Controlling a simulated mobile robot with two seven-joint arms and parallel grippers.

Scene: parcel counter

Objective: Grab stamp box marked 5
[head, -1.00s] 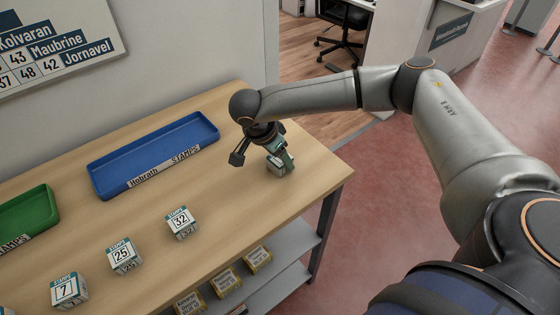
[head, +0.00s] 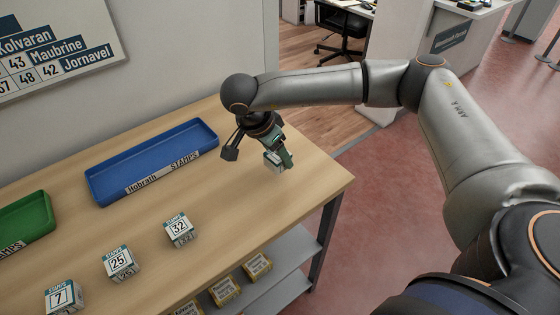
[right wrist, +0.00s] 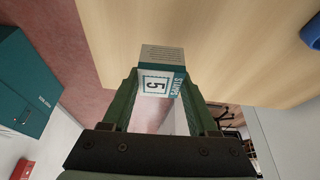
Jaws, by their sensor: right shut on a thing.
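The stamp box marked 5 (right wrist: 158,82) is between the green fingers of my right gripper (right wrist: 160,95) in the right wrist view, its number facing the camera. In the head view the right gripper (head: 279,158) is shut on this box (head: 271,161) at the right end of the wooden counter. The fingers partly cover the box there. I cannot tell whether the box touches the counter. My left gripper is not in view.
Stamp boxes marked 32 (head: 179,230), 25 (head: 120,263) and 7 (head: 64,297) stand along the counter's front. A blue tray (head: 112,197) and a green tray (head: 48,228) lie behind them. Yellow boxes (head: 257,265) sit on the shelf below.

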